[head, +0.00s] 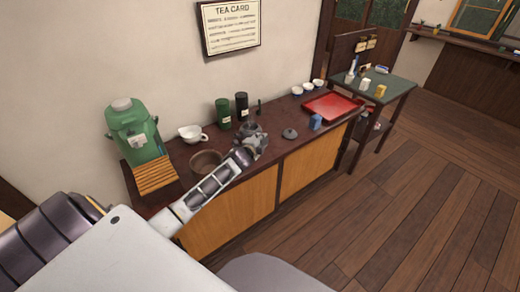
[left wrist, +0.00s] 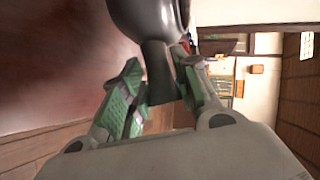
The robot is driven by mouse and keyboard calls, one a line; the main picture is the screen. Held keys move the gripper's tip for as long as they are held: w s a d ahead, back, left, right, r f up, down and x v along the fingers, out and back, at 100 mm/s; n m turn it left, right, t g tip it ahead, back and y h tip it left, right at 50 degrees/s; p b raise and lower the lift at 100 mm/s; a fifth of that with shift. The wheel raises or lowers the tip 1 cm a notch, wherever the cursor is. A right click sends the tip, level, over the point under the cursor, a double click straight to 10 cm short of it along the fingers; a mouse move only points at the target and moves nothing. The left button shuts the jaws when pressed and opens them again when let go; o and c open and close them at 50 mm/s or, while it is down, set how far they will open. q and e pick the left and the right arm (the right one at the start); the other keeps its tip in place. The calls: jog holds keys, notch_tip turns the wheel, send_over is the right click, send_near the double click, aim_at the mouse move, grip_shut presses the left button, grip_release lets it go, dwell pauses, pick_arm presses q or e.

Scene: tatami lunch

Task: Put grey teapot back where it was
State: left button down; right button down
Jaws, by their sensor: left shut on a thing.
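The grey teapot (left wrist: 160,22) shows large at the top of the left wrist view. Its handle (left wrist: 157,75) is between the green-padded fingers of my left gripper (left wrist: 158,92), which is shut on it. In the head view my left arm reaches over the dark counter, and the teapot (head: 252,134) is at its end, partly covered by the gripper. I cannot tell whether the teapot touches the counter. A dark grey lid (head: 290,133) lies on the counter to the right of the teapot. My right gripper is not in view.
On the counter (head: 272,124) stand a green dispenser (head: 134,132), a white spouted bowl (head: 191,133), a brown bowl (head: 205,162), dark canisters (head: 223,112), a blue box (head: 315,122) and a red tray (head: 334,105). Small white cups (head: 307,87) stand behind. A side table (head: 385,88) is at right.

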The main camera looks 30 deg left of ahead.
pick_arm(q)
jog(key=shift+f, duration=0.15)
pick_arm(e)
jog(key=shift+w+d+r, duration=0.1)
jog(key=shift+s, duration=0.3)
